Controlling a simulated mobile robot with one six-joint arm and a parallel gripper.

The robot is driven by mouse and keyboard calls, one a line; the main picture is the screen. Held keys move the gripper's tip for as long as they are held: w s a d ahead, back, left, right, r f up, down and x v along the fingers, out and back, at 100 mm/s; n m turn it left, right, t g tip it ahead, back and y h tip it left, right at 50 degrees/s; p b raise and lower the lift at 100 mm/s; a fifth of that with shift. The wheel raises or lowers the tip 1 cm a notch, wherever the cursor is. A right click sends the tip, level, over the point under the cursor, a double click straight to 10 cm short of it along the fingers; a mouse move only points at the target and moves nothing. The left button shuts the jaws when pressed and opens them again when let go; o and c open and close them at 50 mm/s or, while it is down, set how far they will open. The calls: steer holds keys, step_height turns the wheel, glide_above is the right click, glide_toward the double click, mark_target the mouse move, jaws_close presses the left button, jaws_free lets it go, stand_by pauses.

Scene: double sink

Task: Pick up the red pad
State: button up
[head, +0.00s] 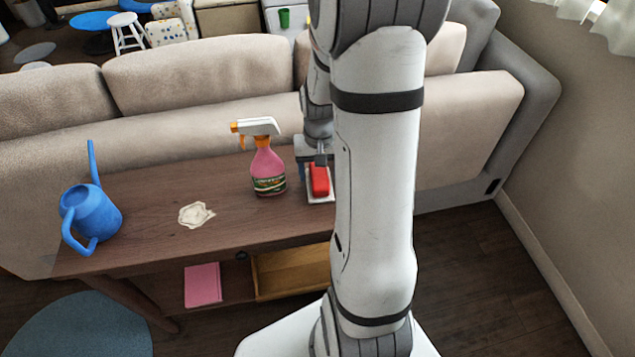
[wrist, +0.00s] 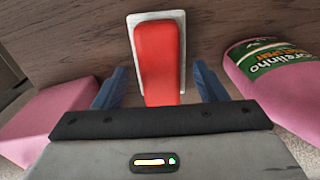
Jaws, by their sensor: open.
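The red pad (head: 319,180) lies on a small white tray (head: 321,200) at the right part of the brown wooden table. In the wrist view the red pad (wrist: 160,60) is long and smooth, with the white tray (wrist: 180,20) showing around its far end. My gripper (head: 312,163) is low over the tray, partly hidden behind my arm in the head view. In the wrist view its blue fingers (wrist: 158,82) are apart, one on each side of the pad's near end, with gaps between. I cannot tell its exact height.
A pink spray bottle (head: 268,170) stands just left of the tray, and its label shows in the wrist view (wrist: 270,68). A blue watering can (head: 90,212) and a cream crumpled piece (head: 196,214) are farther left. A beige sofa (head: 200,75) stands behind the table.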

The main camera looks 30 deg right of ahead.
steer(key=shift+f, duration=0.45)
steer(key=c, duration=1.1)
